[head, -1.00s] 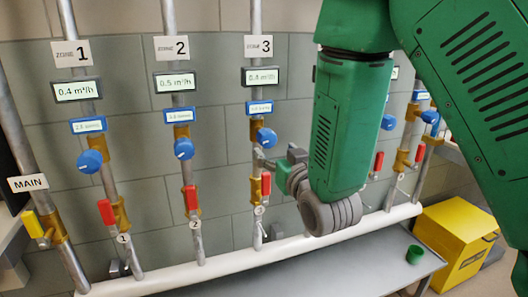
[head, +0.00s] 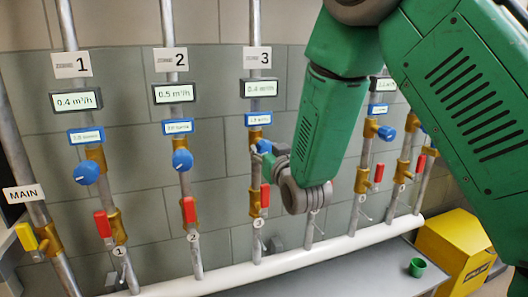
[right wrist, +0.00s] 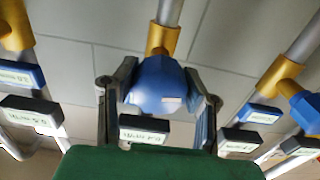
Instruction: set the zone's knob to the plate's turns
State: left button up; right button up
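The zone 3 sign (head: 263,58) hangs above a grey flow display (head: 259,88) that seems to read 0.4 m³/h. Below it is a small blue turns plate (head: 258,119), too small to read surely. Zone 3's blue knob (head: 263,146) is partly covered by my right gripper (head: 272,156). In the right wrist view the blue knob (right wrist: 157,88) sits between the two fingers of my right gripper (right wrist: 160,95), one finger at each side. The fingers stand apart; firm contact cannot be made out. My left gripper is out of view.
Zone 1's knob (head: 87,172) and zone 2's knob (head: 182,160) are to the left. Red lever valves, such as zone 3's lever (head: 265,196), sit below the knobs.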

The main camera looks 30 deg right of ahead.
jog(key=shift+o, duration=0.2)
jog(key=shift+d+f, duration=0.1)
jog(key=shift+a+n+p, duration=0.2)
jog(key=shift+n+p, duration=0.1)
jog(key=shift+n, duration=0.4)
jog(key=n+p, duration=0.1)
jog(key=n, duration=0.1)
jog(key=shift+d+n, duration=0.1)
jog(key=shift+n, duration=0.3)
jog(key=shift+c, duration=0.2)
jog(key=shift+f+n+p, duration=0.1)
jog(key=shift+n+p, duration=0.35)
jog(key=shift+n, duration=1.35)
